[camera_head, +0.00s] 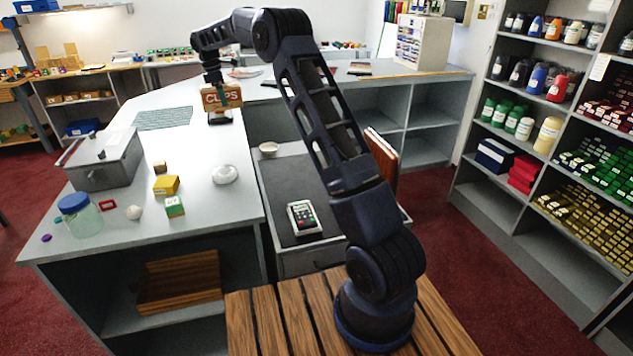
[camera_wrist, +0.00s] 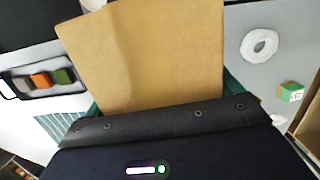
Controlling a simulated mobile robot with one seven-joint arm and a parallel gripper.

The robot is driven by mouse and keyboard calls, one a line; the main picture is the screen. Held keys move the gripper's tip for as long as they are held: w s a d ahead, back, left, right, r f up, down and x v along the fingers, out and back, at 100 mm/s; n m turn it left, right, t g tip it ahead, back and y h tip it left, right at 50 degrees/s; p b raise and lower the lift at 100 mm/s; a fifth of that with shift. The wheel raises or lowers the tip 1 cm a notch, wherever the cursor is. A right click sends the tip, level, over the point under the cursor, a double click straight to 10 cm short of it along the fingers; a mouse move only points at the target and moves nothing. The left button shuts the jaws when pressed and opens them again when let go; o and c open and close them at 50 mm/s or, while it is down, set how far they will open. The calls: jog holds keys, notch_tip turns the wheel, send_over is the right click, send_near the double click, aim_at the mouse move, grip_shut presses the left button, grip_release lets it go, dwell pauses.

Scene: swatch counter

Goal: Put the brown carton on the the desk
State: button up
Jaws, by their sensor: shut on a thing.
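My gripper (camera_head: 213,80) is shut on the brown carton (camera_head: 221,97), which has a "CLIPS" label on its side. It holds the carton over the far part of the pale grey counter, near its inner edge. In the wrist view the carton (camera_wrist: 150,55) fills the upper middle between green finger pads. A small dark thing shows just below the carton; I cannot tell what it is or whether the two touch. A lower desk-like unit with a dark top (camera_head: 279,190) stands right of the counter, holding a calculator-like device (camera_head: 304,217) and a small bowl (camera_head: 269,148).
On the counter (camera_head: 215,212) are a grey metal box (camera_head: 105,158), a blue-lidded jar (camera_head: 80,215), a yellow box (camera_head: 166,186), a green-and-white box (camera_head: 174,207), a white ring (camera_head: 225,174) and a teal mat (camera_head: 163,118). Brown folders (camera_head: 382,160) stand at the dark top's right edge.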

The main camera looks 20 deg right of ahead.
jog(key=s+d+f, duration=0.2)
jog(key=d+f, duration=0.2)
jog(key=d, duration=0.9)
jog(key=s+d+f, duration=0.1)
jog(key=d+f, duration=0.3)
jog(key=d, duration=1)
jog(key=s+d+f, duration=0.4)
jog(key=s+d, duration=0.3)
jog(key=d, duration=0.3)
jog(key=s+d+f, duration=0.3)
jog(key=s+d, duration=0.4)
jog(key=d, duration=0.3)
jog(key=shift+m, duration=0.4)
notch_tip(320, 180, down, 20)
jog(key=shift+w+a+r, duration=0.1)
jog(key=o, duration=1.1)
